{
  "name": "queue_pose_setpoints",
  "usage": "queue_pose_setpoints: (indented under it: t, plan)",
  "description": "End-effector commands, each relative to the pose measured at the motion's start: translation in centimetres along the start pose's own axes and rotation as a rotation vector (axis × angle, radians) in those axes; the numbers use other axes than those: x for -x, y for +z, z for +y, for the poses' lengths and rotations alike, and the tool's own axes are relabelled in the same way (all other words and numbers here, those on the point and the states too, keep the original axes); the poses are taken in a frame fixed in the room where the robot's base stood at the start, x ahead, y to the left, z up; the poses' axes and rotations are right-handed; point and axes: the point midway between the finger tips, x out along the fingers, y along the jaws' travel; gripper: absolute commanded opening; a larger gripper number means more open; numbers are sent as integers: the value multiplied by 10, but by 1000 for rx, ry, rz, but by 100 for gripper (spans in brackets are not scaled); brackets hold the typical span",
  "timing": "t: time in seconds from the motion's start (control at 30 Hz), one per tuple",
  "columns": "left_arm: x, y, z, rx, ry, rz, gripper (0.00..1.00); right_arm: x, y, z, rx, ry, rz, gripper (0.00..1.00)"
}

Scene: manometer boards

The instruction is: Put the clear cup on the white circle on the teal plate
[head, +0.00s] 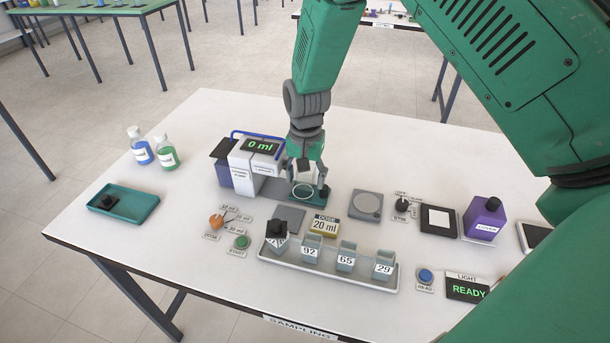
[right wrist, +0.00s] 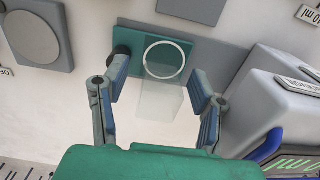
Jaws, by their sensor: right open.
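The teal plate (right wrist: 191,49) with its white circle (right wrist: 164,76) lies beside the white dispenser; the circle also shows in the head view (head: 303,191). The clear cup (right wrist: 160,100) is a faint see-through block between my right fingers, at the circle's near edge in the right wrist view. Whether its base rests fully on the circle is hard to tell. My right gripper (head: 303,183) is open around the cup, its fingers apart from the cup's sides, pointing down over the plate. My left gripper is not in view.
The white dispenser (head: 254,158) reading 0 ml stands close left of my gripper. In front is a grey tray (head: 330,279) with several labelled cups.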

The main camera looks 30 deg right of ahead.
Motion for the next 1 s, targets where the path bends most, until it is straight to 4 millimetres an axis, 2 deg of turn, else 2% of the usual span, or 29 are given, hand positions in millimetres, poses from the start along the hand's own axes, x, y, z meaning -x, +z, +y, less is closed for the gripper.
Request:
queue_pose_setpoints:
  t: [0.37,0.57,1.0]
  plan:
    - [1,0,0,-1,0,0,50,4,1,-2,-3,0,11,57]
    - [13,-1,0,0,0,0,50,17,0,-2,-3,0,10,57]
    - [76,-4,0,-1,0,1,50,84,-2,0,-3,-2,9,57]
